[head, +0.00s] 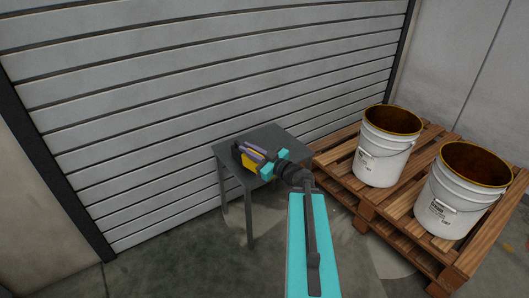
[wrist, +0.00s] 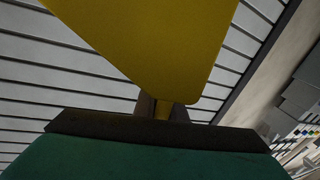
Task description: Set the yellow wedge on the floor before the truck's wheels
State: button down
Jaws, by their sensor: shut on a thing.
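The yellow wedge (head: 250,159) is at my gripper (head: 252,153) in the head view, over the top of a small dark grey table. Purple fingers partly cover it. In the wrist view the yellow wedge (wrist: 160,45) fills the upper middle, its lower corner between the fingers of my gripper (wrist: 163,108). My gripper is shut on the wedge. I cannot tell whether the wedge touches the table top. No truck or wheels are in view.
The grey table (head: 274,137) stands before a slatted roller door (head: 200,70). To the right, a wooden pallet (head: 338,166) bears two white buckets (head: 383,160) (head: 446,207) with brown insides. Bare concrete floor (head: 170,255) lies left of the table.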

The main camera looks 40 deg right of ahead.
jog(key=w+a+r+n+g+y, duration=0.25)
jog(key=a+r+y, duration=0.2)
jog(key=a, duration=0.85)
jog(key=w+a+r+n+g+y, duration=0.1)
jog(key=a+r+n+g+y, duration=0.25)
jog(key=a, duration=0.95)
jog(key=s+a+r+n+g+y+p, duration=0.1)
jog(key=a+r+p, duration=0.4)
jog(key=p, duration=0.9)
jog(key=shift+s+r+n+y, duration=0.5)
jog(key=shift+s+n+y, duration=0.3)
jog(key=shift+y, duration=0.4)
jog(key=shift+a, duration=0.2)
